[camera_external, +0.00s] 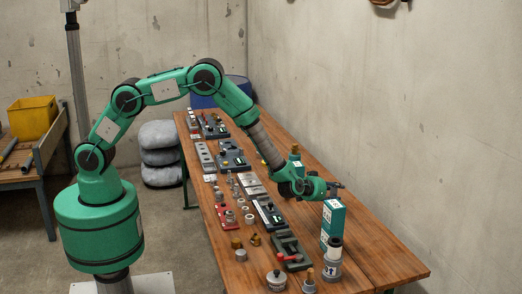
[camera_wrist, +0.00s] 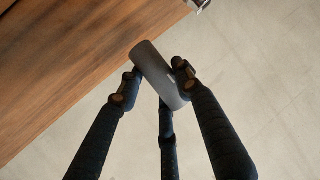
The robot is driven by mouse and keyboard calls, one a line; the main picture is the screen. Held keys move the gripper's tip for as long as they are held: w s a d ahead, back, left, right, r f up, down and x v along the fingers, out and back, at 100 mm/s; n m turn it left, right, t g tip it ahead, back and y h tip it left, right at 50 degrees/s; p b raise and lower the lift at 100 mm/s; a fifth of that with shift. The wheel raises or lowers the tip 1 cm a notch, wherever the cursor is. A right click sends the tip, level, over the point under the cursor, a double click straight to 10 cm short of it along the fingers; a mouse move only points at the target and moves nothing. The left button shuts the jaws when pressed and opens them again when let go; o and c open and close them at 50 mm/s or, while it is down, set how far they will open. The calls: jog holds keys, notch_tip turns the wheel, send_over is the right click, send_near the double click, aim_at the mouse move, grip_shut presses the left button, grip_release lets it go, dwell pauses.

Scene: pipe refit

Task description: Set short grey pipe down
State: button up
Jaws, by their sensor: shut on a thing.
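A short grey pipe (camera_wrist: 160,75) is held between the dark fingers of my gripper (camera_wrist: 156,86) in the wrist view. The pipe lies slantwise across the fingertips, with nothing seen touching it but the fingers. Behind it in that view are the edge of a wooden surface (camera_wrist: 75,65) and pale floor. In the external view my gripper (camera_external: 332,187) is above the right part of the wooden workbench (camera_external: 375,262), close to the top of a teal box. The pipe is too small to make out clearly there.
The teal box (camera_external: 333,220) stands upright just below my gripper, with a white-and-dark bottle (camera_external: 333,255) in front. Fittings and clamp blocks (camera_external: 290,250) crowd the bench's left side. The right strip along the wall is bare. A yellow bin (camera_external: 32,117) stands far left.

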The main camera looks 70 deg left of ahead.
jog(key=shift+f+b, duration=0.55)
jog(key=shift+f, duration=1.15)
jog(key=shift+f, duration=0.2)
jog(key=o, duration=1)
jog(key=shift+r, duration=0.1)
jog(key=shift+r, duration=0.1)
jog(key=p+v, duration=0.2)
jog(key=v, duration=1)
